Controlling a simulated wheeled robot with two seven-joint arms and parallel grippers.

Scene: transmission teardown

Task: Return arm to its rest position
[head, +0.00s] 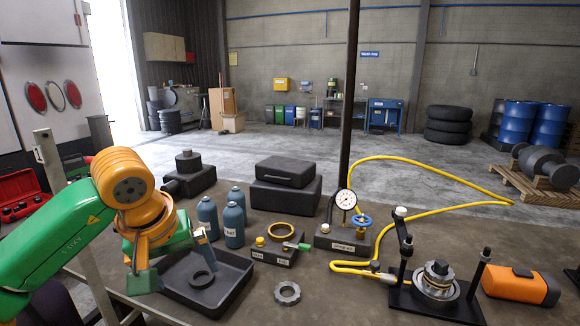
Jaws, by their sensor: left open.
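My left arm, green and orange, comes in from the left edge of the head view. Its gripper (174,266) is open, with its fingers apart over the left part of a black tray (238,286). No object shows between the fingers. The gripper and wrist hide the tray's left side. My right arm and gripper are not in view.
Grey-blue bottles (234,226) stand behind the tray. A fixture block with a brass ring (282,230), a toothed ring (288,293), a gauge stand (343,240), a bearing fixture (437,280) and an orange-black case (520,286) occupy the bench rightward. A dark post rises mid-bench.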

